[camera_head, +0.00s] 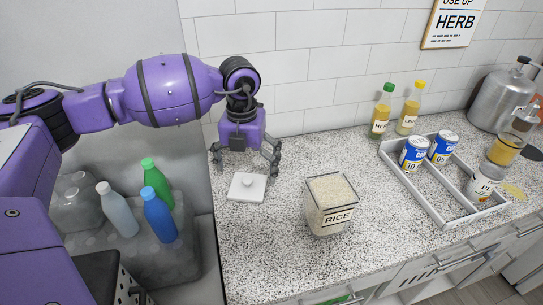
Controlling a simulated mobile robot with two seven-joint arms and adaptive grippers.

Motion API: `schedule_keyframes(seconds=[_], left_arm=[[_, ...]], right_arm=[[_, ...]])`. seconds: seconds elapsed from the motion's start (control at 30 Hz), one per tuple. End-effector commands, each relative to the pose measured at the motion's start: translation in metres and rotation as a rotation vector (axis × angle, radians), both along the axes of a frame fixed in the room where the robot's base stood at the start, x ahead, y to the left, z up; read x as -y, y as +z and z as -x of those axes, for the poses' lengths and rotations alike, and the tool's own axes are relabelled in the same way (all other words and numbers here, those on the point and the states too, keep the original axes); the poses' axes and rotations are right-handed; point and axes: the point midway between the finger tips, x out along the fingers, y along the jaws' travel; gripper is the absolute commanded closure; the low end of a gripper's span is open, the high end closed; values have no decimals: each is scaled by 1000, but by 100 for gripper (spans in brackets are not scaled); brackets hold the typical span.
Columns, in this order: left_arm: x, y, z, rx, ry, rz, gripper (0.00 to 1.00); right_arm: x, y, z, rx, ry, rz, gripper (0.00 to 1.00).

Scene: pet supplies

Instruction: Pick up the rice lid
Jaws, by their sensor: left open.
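The rice lid (247,187) is a small white square lid with a round knob on top. It lies flat on the speckled counter (270,260), near its left edge. My left gripper (244,165) is open, pointing down above and just behind the lid, its dark fingers spread to either side. Nothing is between the fingers, and I cannot tell the exact height gap. The rice container (337,218) is a clear square jar, open at the top and filled with rice, standing right of the lid. My right gripper is not in view.
A grey divided tray (430,205) with two blue cans stands to the right. Two bottles (381,110) (410,110) stand near the tiled wall. A metal pot (497,101) is at the far right. Several bottles (160,215) sit in a bin left of the counter.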

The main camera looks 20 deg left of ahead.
Motion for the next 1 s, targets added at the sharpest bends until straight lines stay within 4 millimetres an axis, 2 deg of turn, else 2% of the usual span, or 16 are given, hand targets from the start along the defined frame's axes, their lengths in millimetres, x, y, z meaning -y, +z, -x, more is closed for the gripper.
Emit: schedule_keyframes(seconds=[0.1, 0.4, 0.67, 1.0], left_arm=[[-2, -15, 1, -3, 1, -1, 3], [-5, -55, 1, -3, 2, 0, 3], [-5, -58, 1, -2, 1, 0, 3], [-5, -57, 1, -2, 1, 0, 48]], right_arm=[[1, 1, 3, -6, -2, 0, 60], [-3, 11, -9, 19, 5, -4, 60], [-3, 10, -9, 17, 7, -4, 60], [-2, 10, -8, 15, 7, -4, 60]])
